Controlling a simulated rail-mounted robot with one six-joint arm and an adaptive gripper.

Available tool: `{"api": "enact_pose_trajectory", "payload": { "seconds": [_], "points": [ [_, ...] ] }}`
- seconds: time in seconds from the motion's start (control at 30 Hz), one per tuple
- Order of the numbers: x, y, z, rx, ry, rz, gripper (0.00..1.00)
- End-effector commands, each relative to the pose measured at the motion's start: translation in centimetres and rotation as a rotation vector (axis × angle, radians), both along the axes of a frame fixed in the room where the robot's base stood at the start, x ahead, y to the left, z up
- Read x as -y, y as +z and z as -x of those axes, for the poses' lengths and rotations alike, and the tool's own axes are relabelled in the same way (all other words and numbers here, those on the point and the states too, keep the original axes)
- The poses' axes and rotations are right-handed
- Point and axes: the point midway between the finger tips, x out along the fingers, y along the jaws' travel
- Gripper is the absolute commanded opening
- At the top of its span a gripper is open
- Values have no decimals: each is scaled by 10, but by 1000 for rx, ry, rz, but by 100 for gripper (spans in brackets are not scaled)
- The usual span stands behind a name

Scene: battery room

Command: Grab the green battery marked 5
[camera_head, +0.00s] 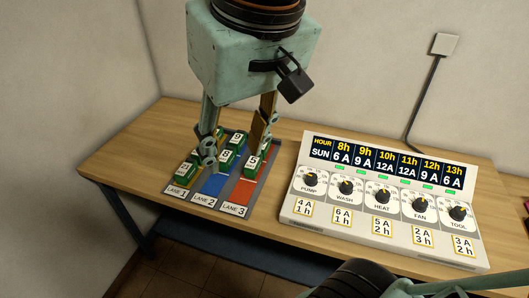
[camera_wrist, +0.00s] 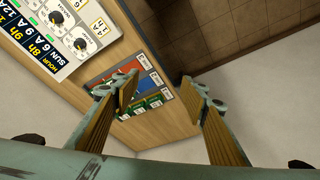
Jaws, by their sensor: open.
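Several green batteries with white number labels stand on a tray with three coloured lanes. The one in lane 3 (camera_head: 252,163) looks marked 5. A battery in lane 2 (camera_head: 225,157) has a label that may also read 5, but it is too small to be sure. Behind it is one that looks marked 9 (camera_head: 238,139). My gripper (camera_head: 236,150) is open and empty over the tray, its fingers spread to either side of the lane 2 batteries. The left finger partly hides lane 1. The wrist view shows my open fingers (camera_wrist: 165,97) and green batteries (camera_wrist: 153,103) beside the left finger.
The lane tray (camera_head: 207,199) lies on a wooden table (camera_head: 130,160). A white control panel with knobs (camera_head: 385,215) stands close on its right. A wall socket with a cable (camera_head: 445,44) is behind. The table left of the tray is clear.

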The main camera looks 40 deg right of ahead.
Motion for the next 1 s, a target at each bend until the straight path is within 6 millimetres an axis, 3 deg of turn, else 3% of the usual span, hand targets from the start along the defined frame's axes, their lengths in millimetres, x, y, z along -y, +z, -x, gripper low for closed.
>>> {"api": "enact_pose_trajectory", "payload": {
  "seconds": [0.5,1.0],
  "points": [
    [26,-1,-70,-47,-139,-24,40],
    [59,-19,-133,-91,-279,-49,40]
  ]
}}
